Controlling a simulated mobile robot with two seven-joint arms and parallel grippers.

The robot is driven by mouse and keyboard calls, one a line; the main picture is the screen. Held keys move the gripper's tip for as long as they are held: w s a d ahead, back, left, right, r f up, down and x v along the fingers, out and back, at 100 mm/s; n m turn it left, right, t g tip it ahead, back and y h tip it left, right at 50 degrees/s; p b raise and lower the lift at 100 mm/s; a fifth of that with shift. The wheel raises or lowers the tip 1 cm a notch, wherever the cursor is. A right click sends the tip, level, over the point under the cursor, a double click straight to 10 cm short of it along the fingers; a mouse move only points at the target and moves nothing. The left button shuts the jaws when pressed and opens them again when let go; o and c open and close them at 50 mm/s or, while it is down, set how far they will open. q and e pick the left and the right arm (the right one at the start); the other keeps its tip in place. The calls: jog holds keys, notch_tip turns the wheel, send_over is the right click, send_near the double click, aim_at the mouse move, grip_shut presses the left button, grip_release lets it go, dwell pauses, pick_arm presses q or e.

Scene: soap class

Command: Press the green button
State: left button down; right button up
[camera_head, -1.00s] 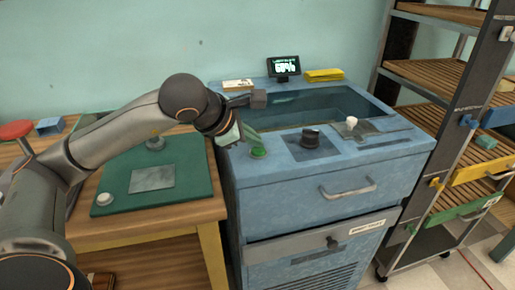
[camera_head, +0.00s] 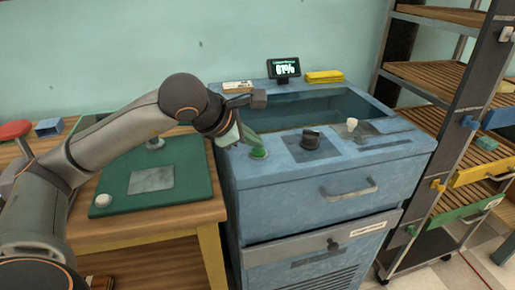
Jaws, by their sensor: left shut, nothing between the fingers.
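The green button (camera_head: 259,153) is a small round button on the front left of the blue machine's top (camera_head: 285,168). My left arm reaches in from the left. My left gripper (camera_head: 252,142) is shut and empty, pointing down just above and behind the button. Its fingertips are at or very near the button's top; I cannot tell whether they touch. My right gripper is out of view.
A black knob (camera_head: 311,138) and a white-topped lever (camera_head: 351,125) stand right of the button. A green mat (camera_head: 190,170) lies left.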

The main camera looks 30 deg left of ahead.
aim_at(253, 152)
pick_arm(q)
notch_tip(253, 152, up, 6)
jog(key=p, duration=0.4)
jog(key=shift+r+p, duration=0.1)
jog(key=shift+p, duration=0.25)
